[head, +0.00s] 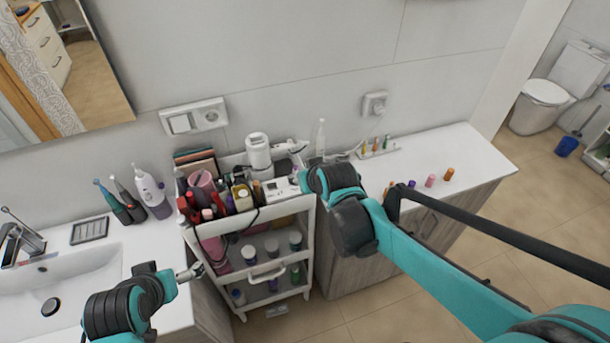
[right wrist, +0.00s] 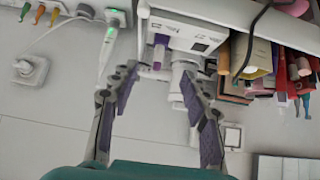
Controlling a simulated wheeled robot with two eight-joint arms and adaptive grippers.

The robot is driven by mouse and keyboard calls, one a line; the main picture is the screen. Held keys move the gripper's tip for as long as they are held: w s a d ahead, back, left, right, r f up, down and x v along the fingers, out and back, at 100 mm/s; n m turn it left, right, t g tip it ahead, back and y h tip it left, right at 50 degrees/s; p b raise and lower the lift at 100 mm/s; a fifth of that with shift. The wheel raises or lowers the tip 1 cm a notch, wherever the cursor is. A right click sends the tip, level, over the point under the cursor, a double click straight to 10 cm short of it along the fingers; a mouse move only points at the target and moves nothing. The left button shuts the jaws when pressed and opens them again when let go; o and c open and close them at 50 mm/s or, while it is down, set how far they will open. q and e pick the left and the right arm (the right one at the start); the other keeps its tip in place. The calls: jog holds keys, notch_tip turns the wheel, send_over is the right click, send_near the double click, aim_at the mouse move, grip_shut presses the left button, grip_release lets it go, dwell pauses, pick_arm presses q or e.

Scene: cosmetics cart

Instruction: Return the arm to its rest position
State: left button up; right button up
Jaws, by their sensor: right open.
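My right arm (head: 335,190) reaches in from the right to the cosmetics cart (head: 265,272). Its wrist is just right of the cart's top, above the counter edge. In the right wrist view, my right gripper (right wrist: 158,82) has its two fingers spread apart with nothing held. A white device (right wrist: 183,70) shows beyond the fingers in that view; whether it touches them I cannot tell. My left gripper (head: 190,272) is low on the left, beside the cart and near the sink counter; its fingers are too small to judge.
The cart's top holds many bottles and tubes, with a white cylindrical device (head: 258,150) at the back. The right counter (head: 455,150) has small colored bottles and free room.

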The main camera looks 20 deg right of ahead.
dwell(0.4)
jog(key=s+f+g+b, duration=0.2)
jog(key=s+f+b, duration=0.9)
jog(key=s, duration=0.6)
jog(key=shift+f+b, duration=0.35)
jog(key=shift+f, duration=0.25)
jog(key=shift+s, duration=0.1)
